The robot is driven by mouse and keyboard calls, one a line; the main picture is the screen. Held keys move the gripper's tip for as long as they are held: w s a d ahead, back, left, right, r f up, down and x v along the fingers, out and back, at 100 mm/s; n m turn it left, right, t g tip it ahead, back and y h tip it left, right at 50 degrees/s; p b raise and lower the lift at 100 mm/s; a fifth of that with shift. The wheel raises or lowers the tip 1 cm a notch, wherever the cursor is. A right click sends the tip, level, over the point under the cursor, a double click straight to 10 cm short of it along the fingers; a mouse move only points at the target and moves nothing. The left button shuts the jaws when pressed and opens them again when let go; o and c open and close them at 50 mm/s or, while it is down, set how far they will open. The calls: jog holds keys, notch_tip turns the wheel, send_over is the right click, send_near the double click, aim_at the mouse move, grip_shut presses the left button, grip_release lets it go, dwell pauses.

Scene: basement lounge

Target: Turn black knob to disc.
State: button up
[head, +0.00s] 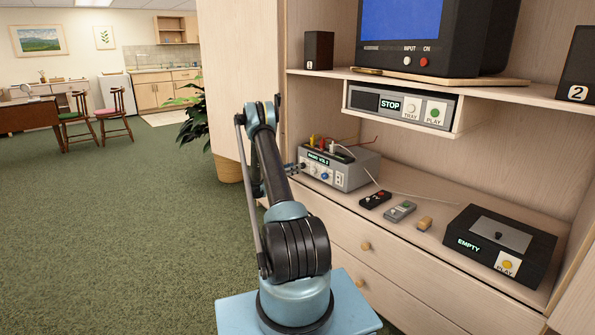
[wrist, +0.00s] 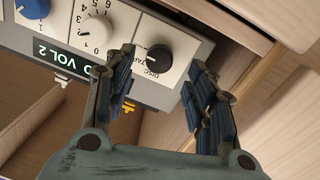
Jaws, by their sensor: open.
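In the wrist view, the black knob (wrist: 158,54) sits on a light panel of the grey amplifier (wrist: 200,48). Small printed words, DISC among them, stand beside it. Its pointer is too small to read surely. My gripper (wrist: 162,58) is open, its two fingers on either side of the knob in the picture; I cannot tell whether they touch it. In the head view, the amplifier (head: 348,178) stands on the cabinet's lower surface, its display (head: 318,158) appearing to read RADIO VOL 2. My gripper is at its left end, small and partly hidden by my arm.
A white numbered knob (wrist: 95,32) and a blue knob (wrist: 33,8) sit close beside the black one. Cables rise from the amplifier. The shelf (head: 425,81) overhangs. Open carpet lies left.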

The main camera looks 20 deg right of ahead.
aim_at(303, 165)
jog(key=shift+x, duration=1.85)
jog(key=shift+a, duration=0.1)
jog(key=c, duration=1.1)
